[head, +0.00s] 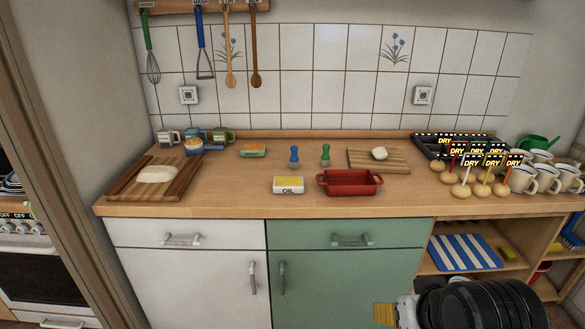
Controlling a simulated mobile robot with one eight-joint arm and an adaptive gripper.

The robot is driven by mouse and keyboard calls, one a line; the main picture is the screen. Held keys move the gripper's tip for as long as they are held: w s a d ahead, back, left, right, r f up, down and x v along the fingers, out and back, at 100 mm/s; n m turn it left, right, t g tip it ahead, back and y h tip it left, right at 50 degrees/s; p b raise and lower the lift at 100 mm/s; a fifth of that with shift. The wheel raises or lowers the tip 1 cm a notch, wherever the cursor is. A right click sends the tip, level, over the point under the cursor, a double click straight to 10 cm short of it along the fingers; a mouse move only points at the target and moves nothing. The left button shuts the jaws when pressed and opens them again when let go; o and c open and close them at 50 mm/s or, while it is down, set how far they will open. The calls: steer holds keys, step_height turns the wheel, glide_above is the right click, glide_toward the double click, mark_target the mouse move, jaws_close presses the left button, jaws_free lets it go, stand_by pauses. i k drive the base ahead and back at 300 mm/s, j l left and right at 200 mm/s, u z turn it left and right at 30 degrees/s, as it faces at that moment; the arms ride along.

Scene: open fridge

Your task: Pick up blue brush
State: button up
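No object is clearly recognisable as a blue brush. A small blue upright thing (294,154) stands mid-counter, and a similar green one (325,154) stands to its right; their kind is too small to tell. A flat blue piece (208,149) lies by the mugs at the left. Another blue object (572,232) is partly visible at the far right shelf. My arm shows at the bottom right, below the counter and in front of the green cabinet. A ridged yellow-orange piece (385,314) shows at its left end; whether it is a fingertip or something held is unclear.
A red dish (349,184) and an oil box (289,185) stand near the counter's front. Boards with dough (157,174) lie left and back right. Mugs and signed round items crowd the right end. Utensils hang from a wall rail (180,7). The front middle-left counter is clear.

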mark_target(294, 163)
steer(key=i+j, duration=0.15)
steer(key=i, duration=0.5)
steer(key=i+j, duration=0.1)
steer(key=i, duration=0.5)
steer(key=i+j, duration=0.15)
steer(key=i, duration=0.5)
